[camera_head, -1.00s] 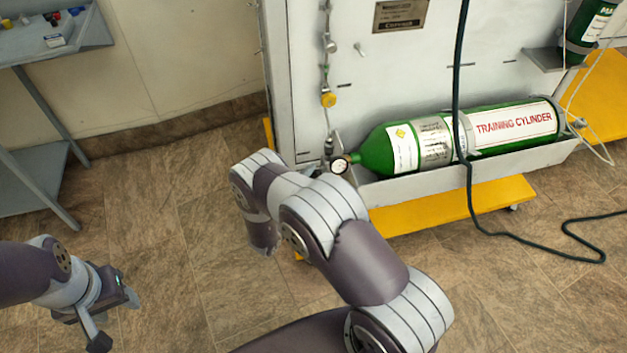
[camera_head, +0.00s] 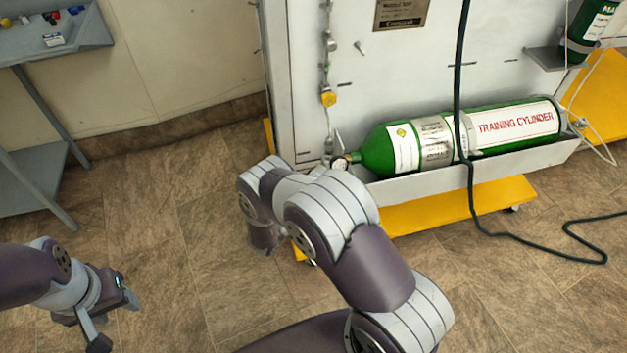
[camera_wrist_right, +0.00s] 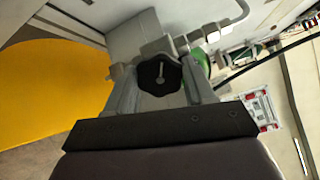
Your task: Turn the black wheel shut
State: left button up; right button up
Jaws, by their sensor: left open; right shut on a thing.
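The black wheel (camera_wrist_right: 158,75) shows in the right wrist view, a lobed knob with a pale mark on its face. My right gripper (camera_wrist_right: 160,92) is around it, one finger on each side, shut on the wheel. In the head view the wheel and the right gripper are hidden behind my right arm. My left gripper (camera_head: 118,322) is open and empty above the floor at the lower left.
A dark hose (camera_head: 459,90) hangs in front of the cylinder and runs over the floor. The panel (camera_head: 420,60) stands on a yellow base (camera_head: 440,207). A grey shelf (camera_head: 90,30) with small items is at upper left. The floor between is clear.

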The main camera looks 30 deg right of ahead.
jog(key=m+b, duration=0.2)
jog(key=m, duration=0.9)
jog(key=shift+s+m, duration=0.1)
jog(key=shift+m, duration=0.2)
dwell(0.5)
jog(key=o, duration=1)
jog(key=shift+o, duration=0.2)
jog(key=p+v, duration=0.1)
jog(key=v, duration=1.1)
jog(key=shift+s+a, duration=0.2)
jog(key=shift+a, duration=0.1)
